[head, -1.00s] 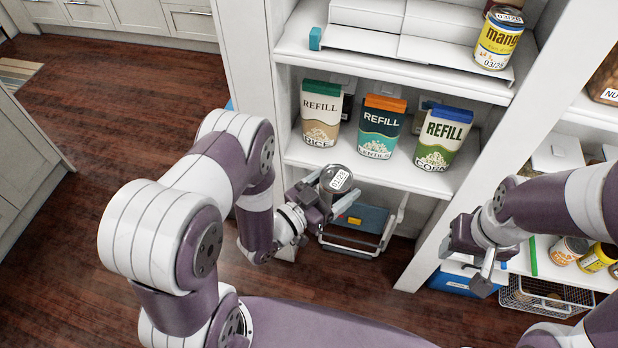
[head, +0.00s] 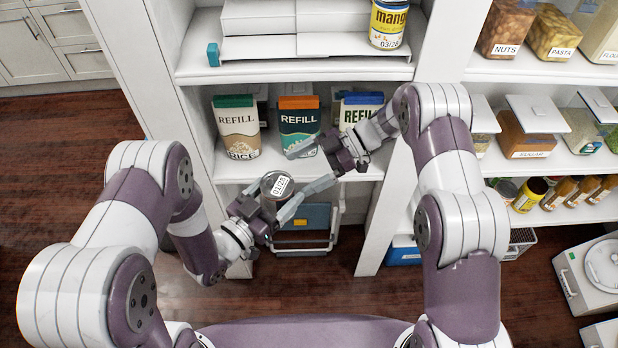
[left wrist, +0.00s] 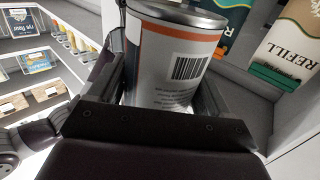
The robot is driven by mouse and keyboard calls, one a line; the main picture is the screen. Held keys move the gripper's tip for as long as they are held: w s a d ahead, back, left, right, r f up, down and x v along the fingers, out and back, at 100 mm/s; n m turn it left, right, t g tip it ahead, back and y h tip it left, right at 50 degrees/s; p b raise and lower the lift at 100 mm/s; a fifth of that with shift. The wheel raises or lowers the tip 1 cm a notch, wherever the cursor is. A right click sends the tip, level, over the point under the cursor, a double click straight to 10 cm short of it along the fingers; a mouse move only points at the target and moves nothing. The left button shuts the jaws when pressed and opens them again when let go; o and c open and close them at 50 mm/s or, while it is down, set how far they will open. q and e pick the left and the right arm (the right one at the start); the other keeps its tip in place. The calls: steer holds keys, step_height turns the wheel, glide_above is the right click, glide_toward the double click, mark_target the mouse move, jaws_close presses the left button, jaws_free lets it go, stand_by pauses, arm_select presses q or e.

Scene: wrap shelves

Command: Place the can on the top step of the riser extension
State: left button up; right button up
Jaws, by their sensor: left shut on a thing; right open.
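The can (head: 277,186), with a metal lid and a date label, is in my left gripper (head: 268,212), in front of the shelf with the refill boxes. In the left wrist view the can (left wrist: 172,60) shows a barcode and an orange band between the fingers. My right gripper (head: 318,167) is open and empty, above and to the right of the can, in front of the refill boxes. The white stepped riser (head: 262,48) stands on the upper shelf, with a yellow mango can (head: 389,22) at its right end. The riser's top is partly cut off by the frame.
Refill boxes of rice (head: 238,132), lentils (head: 299,130) and a third kind (head: 360,105) stand on the middle shelf. A blue-grey step stool (head: 303,218) is below. The shelf divider (head: 437,40) stands right of the riser. Jars fill the right shelves.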

mark_target(283, 201)
arm_select(q)
steer(key=shift+d, duration=0.1)
arm_select(e)
steer(key=s+a+f+g, duration=0.1)
steer(key=s, duration=0.1)
steer(key=s+a+f+n+g, duration=0.1)
steer(key=s+a, duration=0.1)
steer(key=s+a+f+n+g, duration=0.1)
steer(key=s+a, duration=0.1)
steer(key=shift+a+f+h, duration=0.1)
steer(key=shift+f+h, duration=0.2)
steer(key=shift+h, duration=0.1)
steer(key=c, duration=1.3)
arm_select(q)
steer(key=o, duration=1.2)
steer(key=shift+s, duration=0.1)
arm_select(e)
steer(key=shift+o, duration=0.2)
arm_select(q)
steer(key=shift+o, duration=0.2)
